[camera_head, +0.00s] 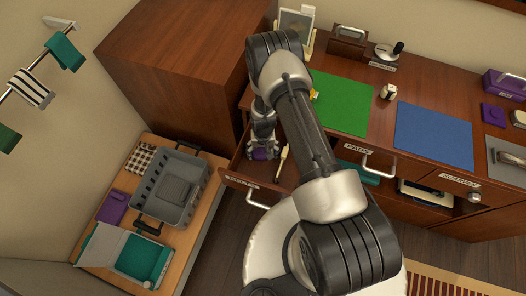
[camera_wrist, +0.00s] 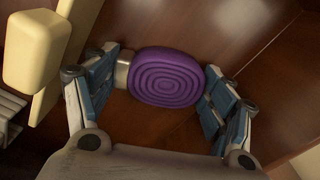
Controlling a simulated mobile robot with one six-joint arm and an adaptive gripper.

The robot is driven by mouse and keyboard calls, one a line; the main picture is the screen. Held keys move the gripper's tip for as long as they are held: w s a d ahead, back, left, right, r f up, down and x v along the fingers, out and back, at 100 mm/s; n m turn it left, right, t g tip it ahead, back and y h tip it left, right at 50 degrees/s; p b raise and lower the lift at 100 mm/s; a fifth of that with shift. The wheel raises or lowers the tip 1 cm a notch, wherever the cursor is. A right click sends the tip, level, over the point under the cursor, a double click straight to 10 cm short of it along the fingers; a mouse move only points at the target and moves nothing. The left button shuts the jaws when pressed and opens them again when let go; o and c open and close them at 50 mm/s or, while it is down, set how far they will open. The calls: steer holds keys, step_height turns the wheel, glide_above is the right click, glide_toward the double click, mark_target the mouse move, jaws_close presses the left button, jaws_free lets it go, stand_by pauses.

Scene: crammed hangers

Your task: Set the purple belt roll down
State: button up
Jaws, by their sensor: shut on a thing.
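The purple belt roll (camera_wrist: 168,77) is a flat spiral with a metal buckle on its left side in the wrist view. My gripper (camera_wrist: 165,85) has one finger at the buckle side and the other at the right side of the roll, shut on it. In the head view my gripper (camera_head: 263,143) points down into an open wooden drawer (camera_head: 238,182) with a label on its front. The purple roll (camera_head: 261,154) shows just below the fingers there. I cannot tell whether the roll touches the drawer floor.
A cream-handled object (camera_wrist: 35,55) lies close on the left in the wrist view; it also shows in the drawer in the head view (camera_head: 282,160). A grey crate (camera_head: 171,191) stands on the low bench at left. Green (camera_head: 342,103) and blue (camera_head: 434,136) mats lie on the desk.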

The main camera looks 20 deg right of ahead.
steer(key=o, duration=0.8)
steer(key=shift+o, duration=0.2)
step_height(320, 180, up, 12)
steer(key=p, duration=0.4)
step_height(320, 180, up, 32)
steer(key=f+n+t, duration=0.1)
steer(key=t, duration=0.1)
glide_above(263, 152)
steer(key=s+r+t, duration=0.1)
steer(key=s+r, duration=0.7)
steer(key=s, duration=0.3)
steer(key=s+r+n+t, duration=0.1)
steer(key=s+r, duration=0.7)
steer(key=s, duration=0.2)
steer(key=shift+s+n+t, duration=0.3)
steer(key=shift+s, duration=0.1)
